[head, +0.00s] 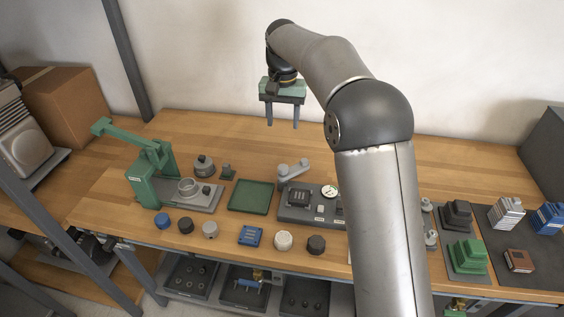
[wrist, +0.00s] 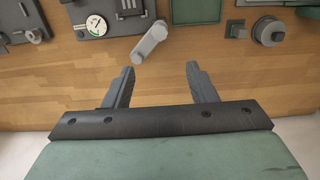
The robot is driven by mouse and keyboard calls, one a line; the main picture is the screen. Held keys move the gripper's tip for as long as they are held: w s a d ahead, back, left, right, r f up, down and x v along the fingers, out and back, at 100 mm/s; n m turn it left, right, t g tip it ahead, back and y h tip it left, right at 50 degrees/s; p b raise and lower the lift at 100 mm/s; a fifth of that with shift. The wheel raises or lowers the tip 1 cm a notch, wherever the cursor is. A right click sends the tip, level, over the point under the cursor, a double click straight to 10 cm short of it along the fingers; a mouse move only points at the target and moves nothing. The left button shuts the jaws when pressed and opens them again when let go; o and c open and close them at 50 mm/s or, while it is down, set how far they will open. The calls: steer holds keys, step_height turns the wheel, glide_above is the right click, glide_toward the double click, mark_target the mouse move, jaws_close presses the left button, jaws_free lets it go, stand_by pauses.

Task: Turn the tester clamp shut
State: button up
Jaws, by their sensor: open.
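The tester (head: 298,214) is a dark grey plate on the wooden bench, with a square block and a white round gauge (head: 330,191). Its clamp (head: 293,169) is a light grey lever at the plate's back edge, slanting out over the bench. In the wrist view the clamp lever (wrist: 150,42) points diagonally toward the fingers, and the gauge (wrist: 96,24) is at the upper left. My gripper (head: 283,125) hangs above the back of the bench, fingers down, open and empty. In the wrist view my gripper (wrist: 160,68) has its fingertips apart from the lever, which lies beyond them.
A green tray (head: 250,196) lies left of the tester, and a green lever press (head: 150,180) stands further left. Several round caps and a blue block (head: 250,236) line the front. Stacked parts stand at the right. The bench behind the tester is clear.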

mark_target(283, 167)
step_height(283, 167, down, 16)
steer(key=shift+f+p, duration=0.2)
steer(key=shift+p, duration=0.9)
steer(key=shift+d, duration=0.1)
jaws_close()
